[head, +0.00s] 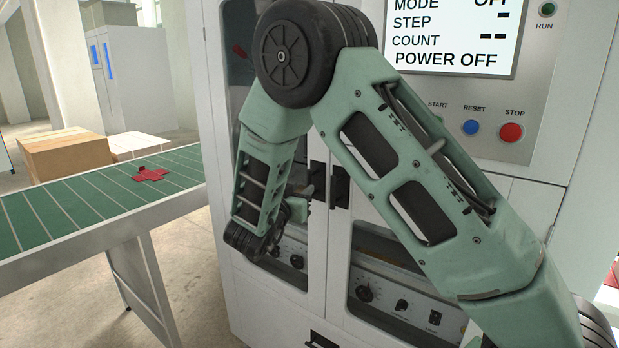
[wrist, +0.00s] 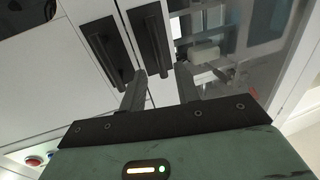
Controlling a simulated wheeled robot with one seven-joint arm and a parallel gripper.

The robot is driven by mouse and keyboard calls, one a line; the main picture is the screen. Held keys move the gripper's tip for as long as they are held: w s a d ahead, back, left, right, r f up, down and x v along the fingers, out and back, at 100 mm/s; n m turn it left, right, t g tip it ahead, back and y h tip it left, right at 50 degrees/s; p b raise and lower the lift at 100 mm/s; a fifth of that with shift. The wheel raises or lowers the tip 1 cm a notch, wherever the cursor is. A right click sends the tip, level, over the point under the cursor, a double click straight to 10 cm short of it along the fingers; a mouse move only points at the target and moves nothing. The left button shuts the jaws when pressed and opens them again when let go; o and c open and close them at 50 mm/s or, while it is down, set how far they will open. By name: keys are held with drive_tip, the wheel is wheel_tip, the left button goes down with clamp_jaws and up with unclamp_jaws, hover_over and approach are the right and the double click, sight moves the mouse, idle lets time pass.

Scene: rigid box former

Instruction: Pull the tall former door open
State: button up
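The tall former door (head: 314,240) is the white-framed, glazed door on the left of the machine's front and looks shut. Its black handle (head: 318,178) is at its right edge, beside a second black handle (head: 340,187) on the neighbouring door. In the wrist view the tall door's handle (wrist: 151,38) and the other handle (wrist: 106,48) stand side by side. My gripper (wrist: 161,70) is open and empty, with the near end of the tall door's handle between its fingertips in the picture. I cannot tell whether it touches. In the head view my arm partly hides the door.
A green conveyor (head: 80,205) with a red cross-shaped piece (head: 150,175) runs at the left, close to the machine. The control panel (head: 450,125) reads POWER OFF. Cardboard boxes (head: 68,155) stand behind the conveyor. Floor is clear between conveyor and machine.

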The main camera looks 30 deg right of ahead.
sight(308, 182)
drive_tip(key=p+x, duration=0.1)
drive_tip(key=x, duration=0.5)
drive_tip(key=shift+w+d, duration=0.1)
drive_tip(key=shift+d, duration=0.15)
clamp_jaws()
